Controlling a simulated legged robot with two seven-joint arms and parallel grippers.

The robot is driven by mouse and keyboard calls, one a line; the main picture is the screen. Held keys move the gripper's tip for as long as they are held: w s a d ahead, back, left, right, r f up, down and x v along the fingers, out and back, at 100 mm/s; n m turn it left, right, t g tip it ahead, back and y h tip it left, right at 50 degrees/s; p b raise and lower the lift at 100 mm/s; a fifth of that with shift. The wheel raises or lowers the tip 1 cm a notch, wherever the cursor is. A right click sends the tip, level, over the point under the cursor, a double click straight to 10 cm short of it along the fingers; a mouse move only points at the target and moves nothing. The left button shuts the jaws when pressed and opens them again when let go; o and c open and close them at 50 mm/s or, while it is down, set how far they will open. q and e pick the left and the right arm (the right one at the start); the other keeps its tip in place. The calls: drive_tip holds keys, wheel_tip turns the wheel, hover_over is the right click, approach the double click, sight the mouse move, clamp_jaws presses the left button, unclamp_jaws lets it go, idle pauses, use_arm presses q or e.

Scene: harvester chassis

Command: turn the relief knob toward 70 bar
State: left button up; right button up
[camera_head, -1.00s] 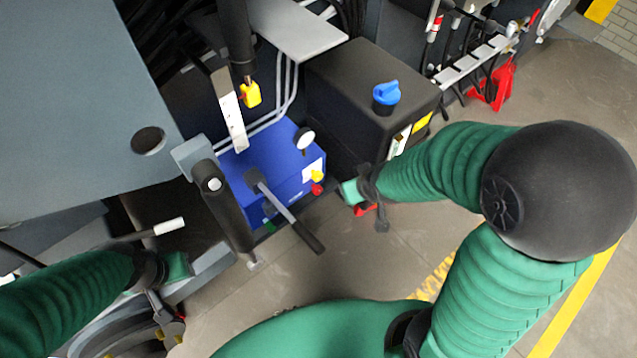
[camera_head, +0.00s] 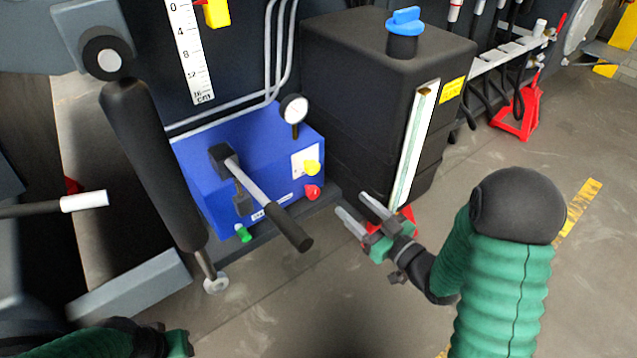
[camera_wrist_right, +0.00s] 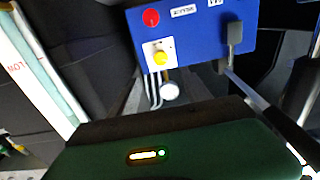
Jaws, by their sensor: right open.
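The blue hydraulic block (camera_head: 200,170) sits at the centre left of the head view. On its right front face is a yellow knob (camera_head: 312,167) on a white plate, which looks like the relief knob; its scale is too small to read. A red knob (camera_head: 312,192) sits just below it. In the right wrist view the yellow knob (camera_wrist_right: 160,58) and red knob (camera_wrist_right: 151,17) appear upside down. My right gripper (camera_head: 355,207) is open and empty, to the right of and below the yellow knob, apart from it. My left gripper (camera_head: 178,343) shows only partly at the bottom edge; its fingers are hidden.
A lever with a black grip (camera_head: 292,229) sticks out of the block, left of my right gripper. A pressure gauge (camera_head: 293,109) stands on top. A black tank (camera_head: 365,110) with a blue cap stands behind right. A dark cylinder (camera_head: 155,160) stands left. Floor in front is clear.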

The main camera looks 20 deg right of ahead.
sight(315, 171)
drive_tip(key=b+x, duration=0.5)
drive_tip(key=x, duration=1)
drive_tip(key=shift+f+b, duration=0.15)
drive_tip(key=shift+b, duration=0.15)
drive_tip(key=shift+w+a, duration=0.15)
drive_tip(key=shift+w, duration=0.05)
drive_tip(key=shift+c, duration=0.5)
clamp_jaws()
